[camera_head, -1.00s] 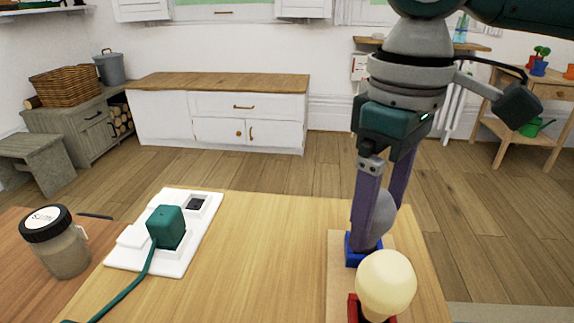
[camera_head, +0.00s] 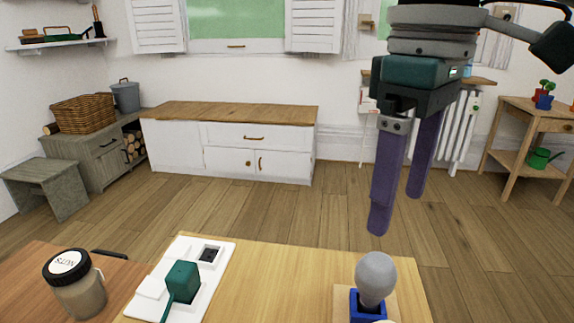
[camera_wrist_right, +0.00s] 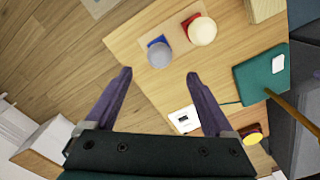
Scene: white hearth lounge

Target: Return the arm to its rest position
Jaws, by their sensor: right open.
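My right gripper (camera_head: 398,212) is open and empty, its purple fingers hanging above the table (camera_head: 262,285) near its far right end. It also shows in the right wrist view (camera_wrist_right: 160,82) with nothing between the fingers. A grey bulb (camera_head: 376,276) stands in a blue socket (camera_head: 368,306), below and apart from the fingertips. In the right wrist view the grey bulb (camera_wrist_right: 159,55) is beside a cream bulb (camera_wrist_right: 202,31) in a red base. My left gripper is not in view.
A jar (camera_head: 76,285) stands at the left. The wooden floor beyond is clear up to the white cabinet (camera_head: 225,150). A plant stand (camera_head: 530,145) is at the right.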

